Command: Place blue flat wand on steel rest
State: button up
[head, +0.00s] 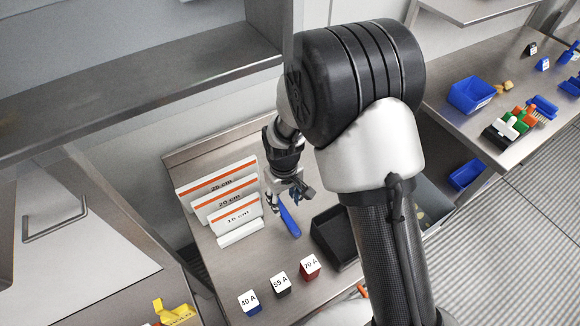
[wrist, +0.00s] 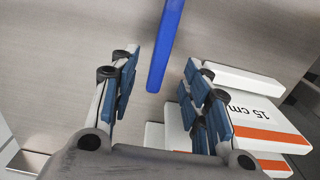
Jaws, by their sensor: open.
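The blue flat wand (head: 290,221) lies on the steel table beside the label cards, just below my gripper (head: 286,195). In the wrist view the wand (wrist: 166,42) runs from the top edge down to between the two blue-padded fingers, with a gap on each side. My gripper (wrist: 162,75) is open and empty. I cannot tell how high the fingers are above the wand. I cannot make out a steel rest in either view.
White cards marked 15 cm (head: 239,220), 20 cm and 25 cm stand left of the wand. A black bin (head: 322,228) is on its right. Blocks marked 40 A (head: 249,303), 55 A (head: 281,285) and 70 A (head: 310,267) stand in front. A blue bin (head: 470,95) is on the right bench.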

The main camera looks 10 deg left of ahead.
aim_at(285, 212)
notch_tip(285, 212, down, 6)
jog(key=shift+a+f+b, duration=0.1)
jog(key=shift+f+b, duration=0.15)
jog(key=shift+b, duration=0.55)
jog(key=shift+r, duration=0.1)
grip_shut()
